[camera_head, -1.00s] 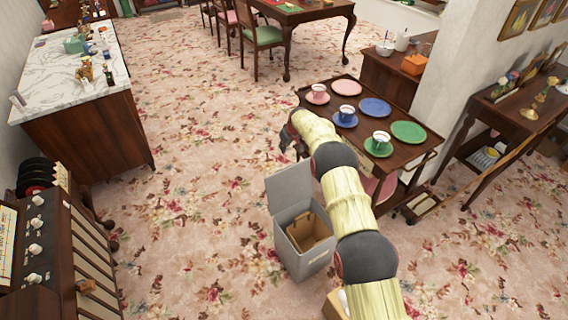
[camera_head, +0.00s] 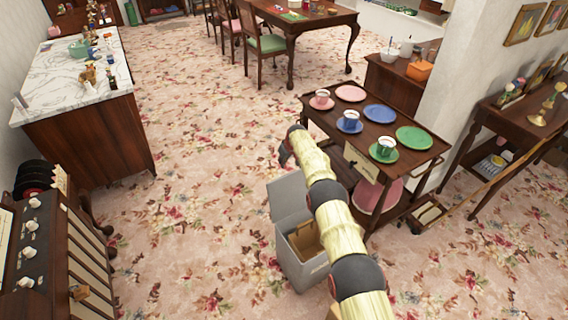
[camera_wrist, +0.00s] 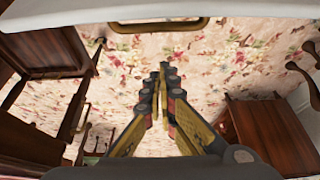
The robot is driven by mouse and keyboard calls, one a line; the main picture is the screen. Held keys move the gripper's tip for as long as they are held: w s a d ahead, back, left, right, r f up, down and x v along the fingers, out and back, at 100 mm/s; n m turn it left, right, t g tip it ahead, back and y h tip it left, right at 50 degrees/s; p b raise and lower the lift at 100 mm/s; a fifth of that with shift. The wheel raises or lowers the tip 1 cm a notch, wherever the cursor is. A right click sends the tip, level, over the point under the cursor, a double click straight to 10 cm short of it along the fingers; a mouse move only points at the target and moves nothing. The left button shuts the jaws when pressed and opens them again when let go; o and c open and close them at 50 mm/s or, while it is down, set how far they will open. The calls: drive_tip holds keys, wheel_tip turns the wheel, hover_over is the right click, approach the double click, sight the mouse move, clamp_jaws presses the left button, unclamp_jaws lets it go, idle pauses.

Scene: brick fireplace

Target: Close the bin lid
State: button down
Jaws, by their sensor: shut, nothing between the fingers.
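The grey bin (camera_head: 291,262) stands on the floor with its lid (camera_head: 289,195) open, raised upright at the bin's far side. A brown liner or box (camera_head: 305,238) shows inside it. My gripper (camera_head: 283,158) is above and beyond the lid in the head view, at the end of my pale yellow arm. My arm passes over the bin's right side and hides part of it. In the wrist view my gripper (camera_wrist: 165,75) has its fingers together with nothing between them. I cannot tell whether it touches the lid; the two look apart.
A wooden trolley (camera_head: 408,150) with cups and plates stands close to the right of my arm. A marble-topped cabinet (camera_head: 70,88) is at the left, and a wooden unit with knobs (camera_head: 42,250) at the lower left. Carpet (camera_head: 200,180) is clear left of the bin.

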drive_tip(key=shift+s+d+f+b, duration=0.1)
drive_tip(key=shift+s+d+f, duration=0.15)
drive_tip(key=shift+s, duration=0.3)
drive_tip(key=shift+s+d+f+b, duration=0.2)
drive_tip(key=shift+s+d, duration=0.1)
drive_tip(key=shift+s, duration=0.25)
drive_tip(key=shift+s+d+f+b, duration=0.1)
drive_tip(key=shift+s+d+f, duration=0.15)
drive_tip(key=shift+s, duration=0.3)
drive_tip(key=shift+s, duration=0.1)
